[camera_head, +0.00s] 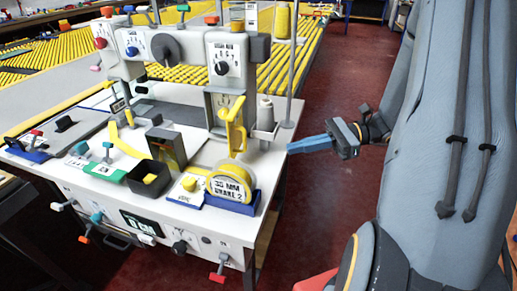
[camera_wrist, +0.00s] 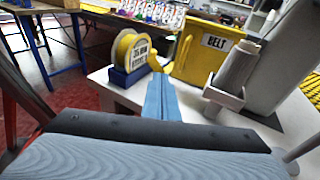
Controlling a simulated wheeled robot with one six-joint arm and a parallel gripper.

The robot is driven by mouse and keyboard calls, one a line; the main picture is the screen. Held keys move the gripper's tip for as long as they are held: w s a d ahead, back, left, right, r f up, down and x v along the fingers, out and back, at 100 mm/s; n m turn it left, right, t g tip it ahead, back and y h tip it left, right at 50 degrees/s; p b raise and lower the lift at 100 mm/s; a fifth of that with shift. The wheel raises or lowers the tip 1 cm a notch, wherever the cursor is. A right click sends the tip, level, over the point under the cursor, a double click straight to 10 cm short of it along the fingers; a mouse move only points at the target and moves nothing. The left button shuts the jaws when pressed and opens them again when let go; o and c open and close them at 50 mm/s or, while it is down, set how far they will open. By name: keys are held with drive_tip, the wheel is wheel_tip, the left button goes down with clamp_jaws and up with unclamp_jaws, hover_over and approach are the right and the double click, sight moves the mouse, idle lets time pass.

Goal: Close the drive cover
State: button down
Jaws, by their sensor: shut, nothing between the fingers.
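A yellow cover labelled BELT (camera_wrist: 212,62), which I take to be the drive cover, stands upright in the wrist view with a yellow bar-like piece along its left edge. In the head view, yellow parts (camera_head: 236,128) stick out from the machine's right side, and the cover is seen nearly edge-on. They look swung out from the grey housing, but the exact angle is unclear. My gripper (camera_head: 291,148) has its blue fingers shut and empty, right of the cover and past the table's right edge. In the wrist view my fingertips (camera_wrist: 161,78) appear just before the cover's lower left side.
A grey thread cone (camera_head: 265,113) on a bracket and a thin upright rod stand beside the cover. A yellow tape roll (camera_head: 230,180) sits in a blue holder at the table's (camera_head: 125,205) front right corner. Red floor (camera_head: 330,100) right of the table is clear.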

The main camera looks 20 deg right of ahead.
drive_tip(key=w+d+m+t+y, duration=0.1)
drive_tip(key=w+d+m+t, duration=0.1)
drive_tip(key=d, duration=0.2)
drive_tip(key=p, duration=0.3)
approach(243, 132)
drive_tip(key=w+a+f, duration=0.2)
drive_tip(key=a+f, duration=0.1)
drive_tip(key=a, duration=0.2)
drive_tip(key=shift+f+t, duration=0.25)
drive_tip(key=shift+t, duration=0.15)
drive_tip(key=shift+a+t, duration=0.15)
drive_tip(key=shift+t, duration=0.15)
